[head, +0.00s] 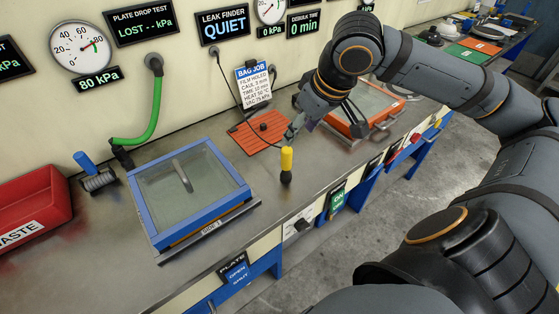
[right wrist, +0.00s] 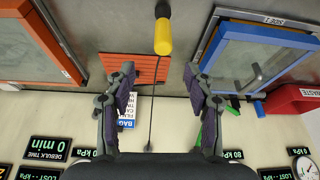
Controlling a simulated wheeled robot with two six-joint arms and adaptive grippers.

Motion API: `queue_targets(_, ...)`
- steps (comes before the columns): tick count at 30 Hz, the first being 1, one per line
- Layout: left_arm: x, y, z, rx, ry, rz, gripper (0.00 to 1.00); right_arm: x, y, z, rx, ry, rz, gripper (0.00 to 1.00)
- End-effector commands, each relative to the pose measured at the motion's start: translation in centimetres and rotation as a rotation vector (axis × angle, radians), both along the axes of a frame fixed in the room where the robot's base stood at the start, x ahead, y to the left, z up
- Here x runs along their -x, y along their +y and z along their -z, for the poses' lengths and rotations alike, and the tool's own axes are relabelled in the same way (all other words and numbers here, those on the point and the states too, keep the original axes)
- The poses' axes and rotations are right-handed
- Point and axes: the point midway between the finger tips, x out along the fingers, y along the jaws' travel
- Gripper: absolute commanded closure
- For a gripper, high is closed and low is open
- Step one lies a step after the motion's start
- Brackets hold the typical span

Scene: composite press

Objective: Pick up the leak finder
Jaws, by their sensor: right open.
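My right gripper (head: 292,132) is just above and behind the leak finder in the head view. In the right wrist view the gripper (right wrist: 159,76) is open, with nothing between its fingers. My left gripper is not in view.
A blue-framed glass-lidded box (head: 157,218) stands left of the leak finder, and an orange-framed one (head: 350,125) to its right. An orange ribbed mat (head: 256,134) lies behind it, near a job card (head: 254,86). A red waste bin (head: 32,205) is far left.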

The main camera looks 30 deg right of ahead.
Motion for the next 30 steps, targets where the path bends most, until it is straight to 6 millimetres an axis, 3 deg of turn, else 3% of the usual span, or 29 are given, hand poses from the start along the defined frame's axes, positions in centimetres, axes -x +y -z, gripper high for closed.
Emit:
queue_targets(3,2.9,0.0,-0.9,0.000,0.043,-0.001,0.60,-0.5,0.2,1.1,-0.004,0.008,-0.002,0.47)
queue_targets(7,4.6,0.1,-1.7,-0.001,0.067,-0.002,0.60,-1.3,0.4,2.8,-0.009,0.002,-0.006,0.47)
queue_targets(11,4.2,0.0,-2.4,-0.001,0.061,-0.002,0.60,-1.7,0.4,3.9,-0.007,0.001,-0.005,0.47)
queue_targets(18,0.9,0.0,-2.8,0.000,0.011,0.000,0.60,-2.0,0.4,4.8,0.000,0.000,-0.001,0.47)
queue_targets(23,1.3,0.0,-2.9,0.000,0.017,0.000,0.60,-2.2,0.5,5.1,-0.005,-0.001,-0.001,0.47)
queue_targets(30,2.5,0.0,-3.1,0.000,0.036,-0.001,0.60,-3.1,1.1,7.0,-0.010,0.001,-0.001,0.47)
